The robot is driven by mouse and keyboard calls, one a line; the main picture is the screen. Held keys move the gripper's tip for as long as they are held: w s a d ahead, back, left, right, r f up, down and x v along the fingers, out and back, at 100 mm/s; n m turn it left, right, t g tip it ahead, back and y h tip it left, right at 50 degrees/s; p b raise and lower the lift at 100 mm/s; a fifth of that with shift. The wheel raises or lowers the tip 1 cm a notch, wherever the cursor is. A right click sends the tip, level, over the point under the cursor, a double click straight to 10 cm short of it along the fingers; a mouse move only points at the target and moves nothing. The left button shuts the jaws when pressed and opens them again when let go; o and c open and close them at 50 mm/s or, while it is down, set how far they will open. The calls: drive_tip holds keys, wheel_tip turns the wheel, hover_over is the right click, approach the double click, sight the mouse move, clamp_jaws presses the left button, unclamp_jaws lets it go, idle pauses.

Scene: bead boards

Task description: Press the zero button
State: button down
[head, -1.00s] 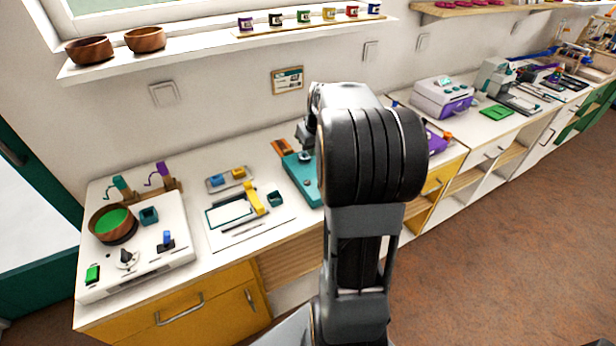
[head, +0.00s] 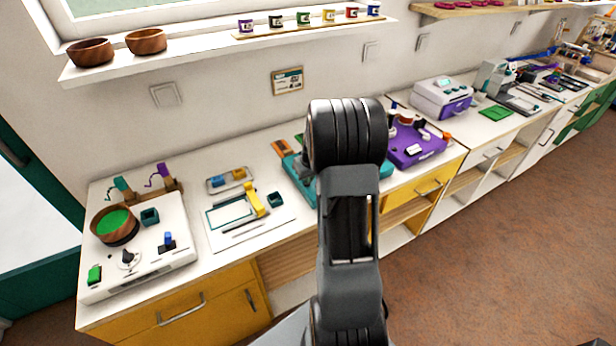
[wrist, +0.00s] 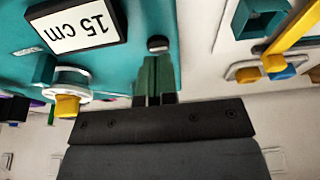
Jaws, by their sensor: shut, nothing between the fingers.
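A teal device (wrist: 190,15) fills the upper left of the wrist view, with a display (wrist: 77,24) reading "15 cm" upside down. A small dark round button (wrist: 158,43) sits near the device's edge; I can read no label on it, so I cannot tell if it is the zero button. My gripper (wrist: 154,62) is shut and empty, its fingertips just below that button in the picture. Whether they touch it I cannot tell. In the head view the teal device (head: 303,180) is mostly hidden behind my arm, and so is my gripper.
A white dial with a yellow knob (wrist: 67,106) is on the device, left of my fingers. In the head view a board with a yellow-handled tool (head: 254,200) lies to the left and a purple device (head: 415,152) to the right. The shelf (head: 200,46) is above.

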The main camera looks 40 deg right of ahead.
drive_tip(key=shift+f, duration=0.35)
drive_tip(key=shift+f+b, duration=0.9)
drive_tip(key=shift+b, duration=0.2)
drive_tip(key=shift+s+a, duration=0.15)
drive_tip(key=shift+s, duration=0.05)
drive_tip(key=shift+f, duration=0.1)
wheel_tip(320, 180, up, 6)
drive_tip(key=p, duration=0.3)
drive_tip(key=shift+w+f, duration=0.1)
drive_tip(key=shift+f, duration=0.1)
drive_tip(key=b+v, duration=0.1)
drive_tip(key=v, duration=0.8)
drive_tip(key=shift+r, duration=0.2)
